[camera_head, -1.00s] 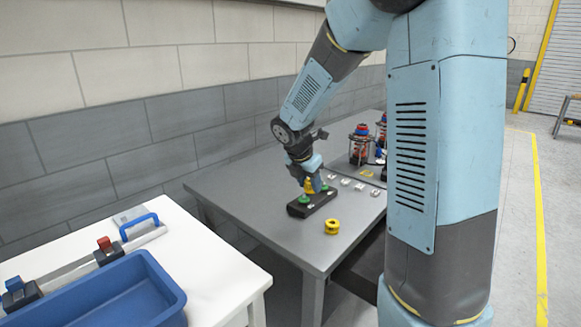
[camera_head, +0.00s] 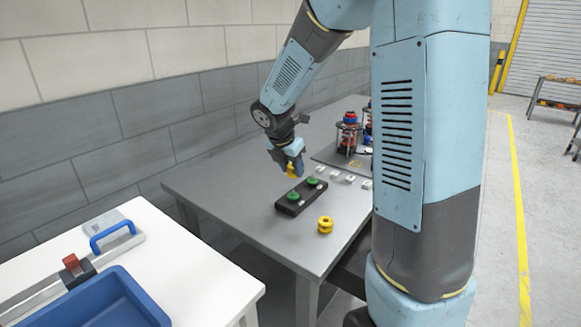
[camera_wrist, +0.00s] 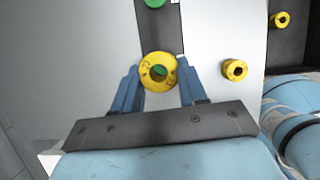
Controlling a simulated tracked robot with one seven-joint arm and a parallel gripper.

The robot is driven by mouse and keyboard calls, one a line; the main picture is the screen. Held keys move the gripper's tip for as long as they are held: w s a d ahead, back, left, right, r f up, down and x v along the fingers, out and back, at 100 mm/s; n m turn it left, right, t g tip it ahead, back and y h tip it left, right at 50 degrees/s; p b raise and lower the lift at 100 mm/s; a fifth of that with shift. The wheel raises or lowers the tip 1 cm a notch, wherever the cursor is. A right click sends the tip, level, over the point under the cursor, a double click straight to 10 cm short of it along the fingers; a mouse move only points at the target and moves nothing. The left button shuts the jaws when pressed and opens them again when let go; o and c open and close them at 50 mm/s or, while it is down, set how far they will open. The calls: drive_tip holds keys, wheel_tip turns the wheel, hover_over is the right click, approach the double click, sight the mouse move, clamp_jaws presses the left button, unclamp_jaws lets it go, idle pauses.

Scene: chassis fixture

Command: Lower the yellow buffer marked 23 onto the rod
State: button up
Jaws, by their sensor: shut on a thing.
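My gripper (camera_head: 291,172) is shut on a yellow ring-shaped buffer (camera_wrist: 147,73), held between both fingers. The dark markings on it are too small to read surely. In the head view the held buffer (camera_head: 292,171) hangs above the far side of a black bar (camera_head: 288,209), apart from it. The bar carries two green round pieces, a near one (camera_head: 293,196) and a far one (camera_head: 313,182). In the wrist view the bar (camera_wrist: 155,35) runs under the gripper, and green shows through the buffer's hole, off its centre. I cannot make out the rod itself.
A second yellow buffer (camera_head: 325,225) lies on the grey table (camera_head: 240,190), right of the bar. Several small white blocks (camera_head: 335,175) stand in a row beyond the bar. A red and blue assembly (camera_head: 348,135) stands farther back. A brick wall runs behind the table.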

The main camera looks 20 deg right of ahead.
sight(291, 196)
drive_tip(key=shift+f, duration=1.9)
drive_tip(key=shift+s+a, duration=0.1)
drive_tip(key=shift+s, duration=0.05)
drive_tip(key=shift+f, duration=0.1)
drive_tip(key=shift+f, duration=0.9)
drive_tip(key=shift+f, duration=0.1)
drive_tip(key=shift+f, duration=0.3)
drive_tip(key=shift+f, duration=0.1)
idle(0.5)
